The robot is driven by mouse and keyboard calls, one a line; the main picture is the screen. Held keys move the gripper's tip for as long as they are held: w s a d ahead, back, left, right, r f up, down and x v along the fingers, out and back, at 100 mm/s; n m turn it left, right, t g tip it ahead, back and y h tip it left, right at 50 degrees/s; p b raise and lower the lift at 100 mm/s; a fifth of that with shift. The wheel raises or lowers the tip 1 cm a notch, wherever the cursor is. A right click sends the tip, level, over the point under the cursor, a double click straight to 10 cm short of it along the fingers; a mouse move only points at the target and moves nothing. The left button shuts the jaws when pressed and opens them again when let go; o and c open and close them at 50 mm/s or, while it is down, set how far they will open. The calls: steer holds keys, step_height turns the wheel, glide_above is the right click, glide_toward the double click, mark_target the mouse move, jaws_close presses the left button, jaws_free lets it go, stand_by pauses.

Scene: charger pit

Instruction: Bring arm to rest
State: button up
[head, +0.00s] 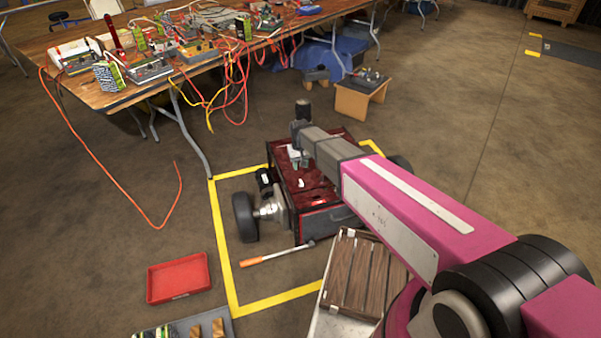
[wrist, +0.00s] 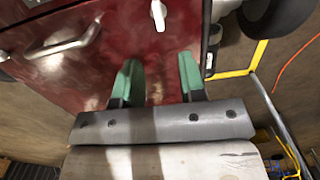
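My pink arm (head: 420,215) reaches from the lower right of the head view out over a red wheeled cart (head: 318,196). My gripper (wrist: 158,80) shows in the wrist view with its two green-tipped fingers apart and nothing between them. Behind the fingers is the cart's red surface (wrist: 150,60), with a metal handle (wrist: 65,47) at the left and a small white object (wrist: 158,14) at the top. In the head view the gripper is small and partly hidden at the arm's far end above the cart. I cannot tell its exact height.
Yellow floor tape (head: 226,262) borders the cart. An orange-handled bar (head: 268,256) lies beside it. A wooden slatted crate (head: 362,275) stands close under my arm. A red tray (head: 178,278) sits at left. A cluttered table (head: 125,92) with hanging cables is behind. The right floor is mostly clear.

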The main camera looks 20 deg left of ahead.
steer(key=shift+r, duration=0.85)
steer(key=d+r+m, duration=0.2)
steer(key=d, duration=1.1)
steer(key=d+r+m, duration=0.1)
steer(key=d+r, duration=0.2)
steer(key=d, duration=0.9)
steer(key=s+d+r+m, duration=0.2)
steer(key=s+d, duration=0.3)
steer(key=d, duration=0.6)
steer(key=s+d+r+m, duration=0.2)
steer(key=s+d, duration=0.3)
steer(key=d, duration=0.6)
steer(key=shift+d+r, duration=0.3)
steer(key=shift+s, duration=0.1)
